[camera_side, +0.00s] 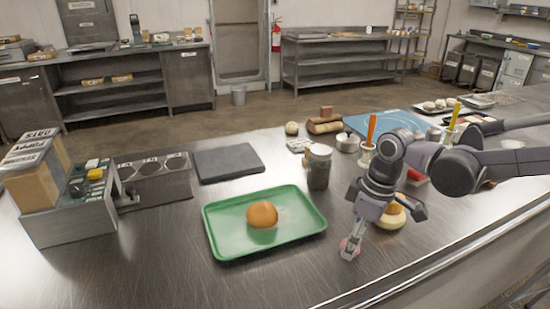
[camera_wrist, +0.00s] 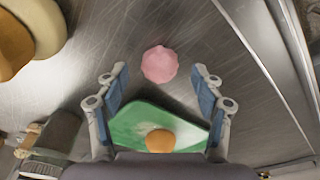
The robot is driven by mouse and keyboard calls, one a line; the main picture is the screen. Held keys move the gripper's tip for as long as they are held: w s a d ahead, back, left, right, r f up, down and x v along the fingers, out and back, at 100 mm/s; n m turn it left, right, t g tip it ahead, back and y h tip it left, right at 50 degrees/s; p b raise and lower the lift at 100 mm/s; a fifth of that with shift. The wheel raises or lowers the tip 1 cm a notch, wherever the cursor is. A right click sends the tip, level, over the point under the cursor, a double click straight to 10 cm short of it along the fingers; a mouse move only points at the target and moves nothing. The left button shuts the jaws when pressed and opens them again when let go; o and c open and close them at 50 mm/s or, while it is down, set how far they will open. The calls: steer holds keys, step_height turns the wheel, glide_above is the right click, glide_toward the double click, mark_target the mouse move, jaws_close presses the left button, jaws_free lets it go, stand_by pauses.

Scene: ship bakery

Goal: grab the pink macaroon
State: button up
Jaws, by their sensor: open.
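The pink macaroon (camera_wrist: 160,64) shows in the wrist view as a small, round, ridged piece on the steel counter, just ahead of and between my fingertips. In the side view it is partly hidden behind my fingers near the counter's front edge. My gripper (camera_side: 350,243) points down over it in the side view. In the wrist view my gripper (camera_wrist: 158,75) has its blue-padded fingers spread wide, with nothing between them touching the macaroon.
A green tray (camera_side: 225,242) holding a brown bun (camera_side: 262,215) lies to the left. A lidded jar (camera_side: 319,168) stands behind the tray. The counter's front edge is close.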

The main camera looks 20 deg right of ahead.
steer(key=shift+f, duration=0.7)
steer(key=c, duration=0.9)
